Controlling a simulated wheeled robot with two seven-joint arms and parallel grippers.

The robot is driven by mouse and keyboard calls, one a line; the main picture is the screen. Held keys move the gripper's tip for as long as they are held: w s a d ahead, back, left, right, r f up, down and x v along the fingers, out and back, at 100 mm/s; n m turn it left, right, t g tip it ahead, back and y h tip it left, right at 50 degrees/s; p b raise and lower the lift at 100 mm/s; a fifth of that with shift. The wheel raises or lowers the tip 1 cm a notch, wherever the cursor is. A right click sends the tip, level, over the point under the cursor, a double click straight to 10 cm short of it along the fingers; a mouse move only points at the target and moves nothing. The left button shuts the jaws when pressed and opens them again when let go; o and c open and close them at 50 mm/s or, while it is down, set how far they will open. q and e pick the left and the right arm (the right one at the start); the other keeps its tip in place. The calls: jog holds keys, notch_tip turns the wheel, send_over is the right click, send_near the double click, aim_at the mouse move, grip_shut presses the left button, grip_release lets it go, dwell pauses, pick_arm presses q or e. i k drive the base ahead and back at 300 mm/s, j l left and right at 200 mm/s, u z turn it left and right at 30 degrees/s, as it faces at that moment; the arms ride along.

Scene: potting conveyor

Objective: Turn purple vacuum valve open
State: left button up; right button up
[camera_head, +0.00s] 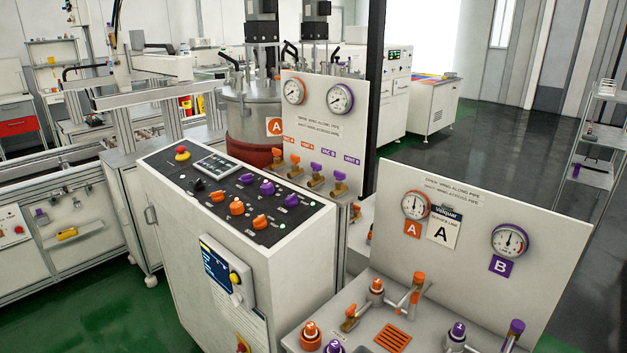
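On the upright white panel (320,110) at centre, valves sit in a row under small labels. The purple valve under the label that seems to read VAC B (315,168) has a small purple wing handle on a brass body. A second purple valve (339,175), under the VENT B label, stands just right of it. Both wings look roughly crosswise, but they are too small to be sure. A purple-ringed gauge (340,98) is above them, and an orange-ringed gauge (294,91) is beside it. Neither of my grippers is in view.
Two orange valves (286,158) share the row. The control console (235,200) with orange and purple knobs stands in front. A second panel (470,235) with gauges A and B rises at right above a bench with orange and purple fittings. A black post (373,90) stands behind the centre panel.

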aim_at(316, 167)
jog(key=i+j, duration=0.2)
jog(key=j, duration=0.15)
jog(key=i+j+z, duration=0.1)
jog(key=j, duration=0.25)
jog(key=i+j+z, duration=0.1)
jog(key=i+j, duration=0.35)
jog(key=j, duration=0.25)
jog(key=i+j+z, duration=0.1)
jog(key=j, duration=0.3)
jog(key=i, duration=0.05)
